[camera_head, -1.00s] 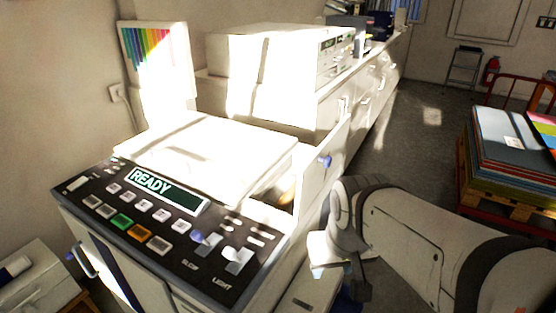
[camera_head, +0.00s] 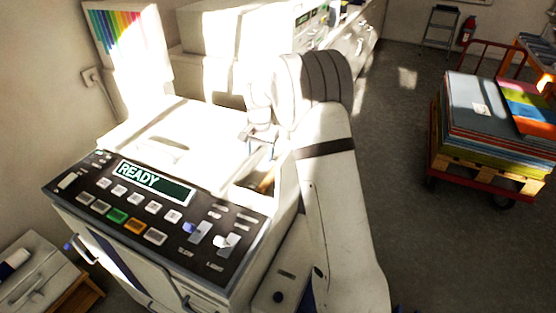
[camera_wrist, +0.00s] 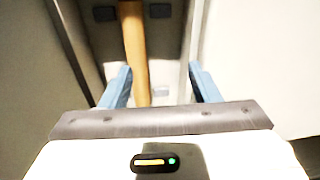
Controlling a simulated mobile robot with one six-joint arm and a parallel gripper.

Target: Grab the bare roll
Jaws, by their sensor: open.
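The bare roll is a plain tan-brown tube. It lies in a narrow recess at the right side of the copier; in the head view only a short piece of the roll (camera_head: 267,181) shows below my gripper. In the wrist view the roll (camera_wrist: 134,45) runs from the top edge down between my two blue fingers, nearer the left one. My gripper (camera_wrist: 163,78) is open and empty, pointing down into the recess. In the head view my gripper (camera_head: 260,138) is over the recess. Whether the fingers are level with the roll I cannot tell.
The copier's control panel (camera_head: 150,205) reads READY. Its pale walls stand close on both sides of the recess. A red trolley (camera_head: 482,186) with stacked coloured sheets stands on the floor at right. The floor between is clear.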

